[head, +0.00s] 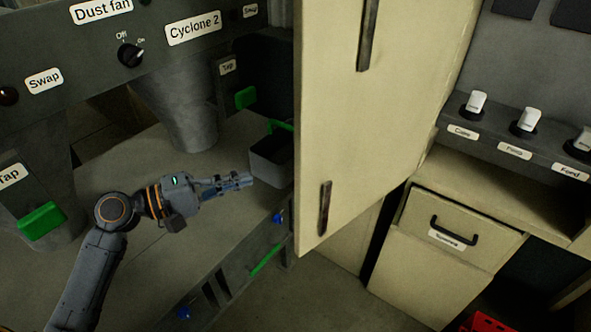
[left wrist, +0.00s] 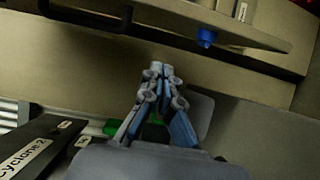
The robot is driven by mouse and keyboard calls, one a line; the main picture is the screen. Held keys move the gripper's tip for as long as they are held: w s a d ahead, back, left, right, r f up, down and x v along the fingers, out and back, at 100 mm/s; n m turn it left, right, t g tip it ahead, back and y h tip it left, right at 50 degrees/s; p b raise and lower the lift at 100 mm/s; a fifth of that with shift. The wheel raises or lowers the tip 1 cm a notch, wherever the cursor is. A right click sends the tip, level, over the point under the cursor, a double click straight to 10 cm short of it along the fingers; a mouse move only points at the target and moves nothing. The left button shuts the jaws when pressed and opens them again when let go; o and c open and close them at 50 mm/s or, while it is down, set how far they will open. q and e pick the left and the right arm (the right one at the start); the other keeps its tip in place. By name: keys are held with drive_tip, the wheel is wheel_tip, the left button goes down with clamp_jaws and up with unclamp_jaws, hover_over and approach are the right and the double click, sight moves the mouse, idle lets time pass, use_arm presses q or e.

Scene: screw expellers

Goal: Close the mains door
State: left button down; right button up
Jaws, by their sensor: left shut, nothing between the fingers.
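A tall beige door (head: 345,130) stands open in the middle of the head view, its face turned partly toward me. It has a dark upper handle (head: 368,35) and a dark lower handle (head: 325,208). No label shows on it, so I cannot confirm that it is the mains door. My left gripper (head: 246,180) is shut and empty, to the left of the door's near edge and apart from it in the picture. In the left wrist view the closed fingers (left wrist: 160,70) point at a beige surface. My right gripper is not in view.
A grey bin (head: 270,162) with a green handle sits behind my left gripper. Cyclone cones (head: 180,105) and a green tap handle (head: 41,220) are at the left. A beige drawer (head: 455,228) and a knob panel (head: 510,140) are at the right. Floor shows below the door.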

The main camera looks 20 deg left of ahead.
sight(296, 171)
use_arm(q)
drive_tip(key=w+d+p, duration=0.1)
drive_tip(key=d+p, duration=0.1)
drive_tip(key=d, duration=0.1)
drive_tip(key=w+d+r+p, duration=0.1)
drive_tip(key=w+d+p, duration=0.1)
drive_tip(key=d, duration=0.2)
drive_tip(key=w+d+p, duration=0.1)
drive_tip(key=d+p, duration=0.1)
drive_tip(key=d, duration=0.1)
drive_tip(key=shift+w+d+r, duration=0.15)
drive_tip(key=shift+w, duration=0.1)
